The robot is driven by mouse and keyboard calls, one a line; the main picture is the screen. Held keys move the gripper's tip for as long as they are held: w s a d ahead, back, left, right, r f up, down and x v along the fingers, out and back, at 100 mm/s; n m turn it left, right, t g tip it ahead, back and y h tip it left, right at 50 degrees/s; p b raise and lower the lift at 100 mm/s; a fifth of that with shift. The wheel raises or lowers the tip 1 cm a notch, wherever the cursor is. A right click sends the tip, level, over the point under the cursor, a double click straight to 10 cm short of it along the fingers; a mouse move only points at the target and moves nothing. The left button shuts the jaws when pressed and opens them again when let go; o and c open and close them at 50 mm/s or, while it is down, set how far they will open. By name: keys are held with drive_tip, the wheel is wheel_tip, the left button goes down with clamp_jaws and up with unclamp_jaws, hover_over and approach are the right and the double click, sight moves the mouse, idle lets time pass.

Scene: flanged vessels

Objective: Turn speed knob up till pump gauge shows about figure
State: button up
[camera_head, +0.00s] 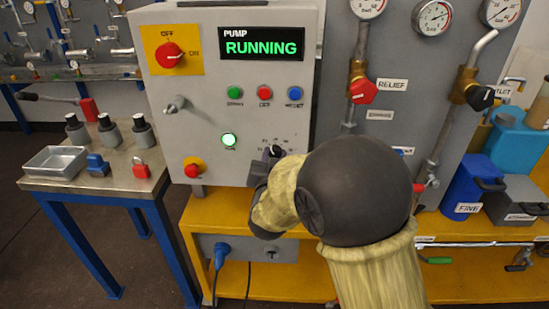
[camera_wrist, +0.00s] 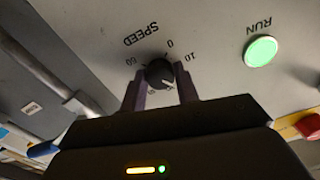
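The black speed knob (camera_wrist: 159,73) sits on the grey pump panel (camera_head: 210,105), with a printed scale around it; 0 and 10 are readable. Its light pointer mark seems to face down and right in the wrist view. My gripper (camera_wrist: 160,88) has one finger on each side of the knob, and both seem to touch it. In the head view my gripper (camera_head: 268,160) is at the panel's lower right, where my arm covers part of the scale. The pump display (camera_head: 262,47) reads RUNNING. Several round gauges, one of them here (camera_head: 432,16), are at the top right; I cannot read their figures or tell which is the pump's.
The green run light (camera_head: 229,140) is lit left of the knob. A red button (camera_head: 193,168) sits below it. Red relief (camera_head: 363,91) and black outlet (camera_head: 480,97) valve handles are to the right. A side table (camera_head: 60,184) holds a tray, weights and padlocks.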

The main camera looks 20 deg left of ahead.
drive_tip(key=o, duration=0.4)
drive_tip(key=v, duration=1.7)
drive_tip(key=shift+s, duration=0.25)
drive_tip(key=shift+w+f, duration=0.1)
drive_tip(key=shift+f, duration=0.05)
